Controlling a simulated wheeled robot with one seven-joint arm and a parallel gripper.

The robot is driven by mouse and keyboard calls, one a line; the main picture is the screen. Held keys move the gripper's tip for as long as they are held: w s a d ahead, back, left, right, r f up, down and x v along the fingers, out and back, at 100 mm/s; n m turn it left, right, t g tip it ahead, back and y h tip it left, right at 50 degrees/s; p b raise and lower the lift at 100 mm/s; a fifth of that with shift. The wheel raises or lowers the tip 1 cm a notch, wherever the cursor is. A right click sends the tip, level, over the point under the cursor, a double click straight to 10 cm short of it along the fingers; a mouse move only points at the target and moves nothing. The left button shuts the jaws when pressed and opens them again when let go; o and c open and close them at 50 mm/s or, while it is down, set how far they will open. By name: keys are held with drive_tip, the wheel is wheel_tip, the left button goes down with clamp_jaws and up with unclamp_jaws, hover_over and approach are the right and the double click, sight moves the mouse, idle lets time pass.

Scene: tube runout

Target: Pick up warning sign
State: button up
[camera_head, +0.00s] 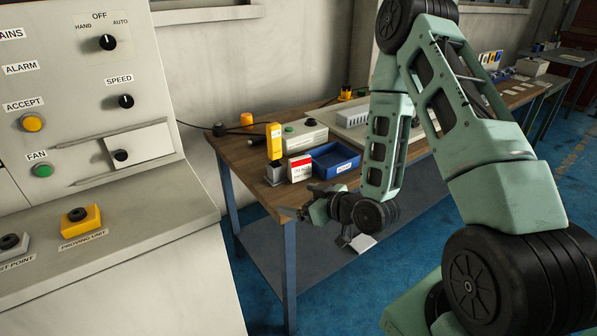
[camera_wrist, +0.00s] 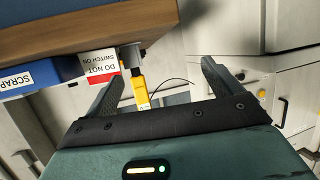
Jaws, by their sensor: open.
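The warning sign (camera_head: 300,168) is a small red and white block on the wooden bench, between a yellow upright device and a blue bin. In the wrist view the sign (camera_wrist: 103,70) reads "DO NOT SWITCH ON" and appears tilted, left of the space between the fingers. My gripper (camera_head: 303,212) is at the bench's front edge, nearer the camera than the sign. In the wrist view my gripper (camera_wrist: 163,72) is open with nothing between its fingertips; the left finger overlaps the view just below the sign.
The yellow device (camera_head: 274,143) stands in a grey holder left of the sign. The blue bin (camera_head: 335,160), labelled SCRAP in the wrist view, is right of it. A grey box with a green button (camera_head: 300,136) is behind. A control cabinet (camera_head: 90,110) stands at left.

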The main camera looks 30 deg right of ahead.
drive_tip(key=s+d+m+t+h, duration=0.4)
drive_tip(key=d+t, duration=0.1)
drive_tip(key=d, duration=0.4)
drive_tip(key=b, duration=0.2)
approach(301, 159)
drive_tip(key=shift+w, duration=1.1)
drive_tip(key=w, duration=0.2)
drive_tip(key=w+p, duration=0.1)
drive_tip(key=w, duration=0.2)
drive_tip(key=shift+w+r+p, duration=0.15)
drive_tip(key=shift+r+p, duration=0.05)
drive_tip(key=shift+p, duration=0.1)
drive_tip(key=shift+w+f, duration=0.1)
drive_tip(key=shift+w, duration=0.35)
drive_tip(key=c, duration=1.1)
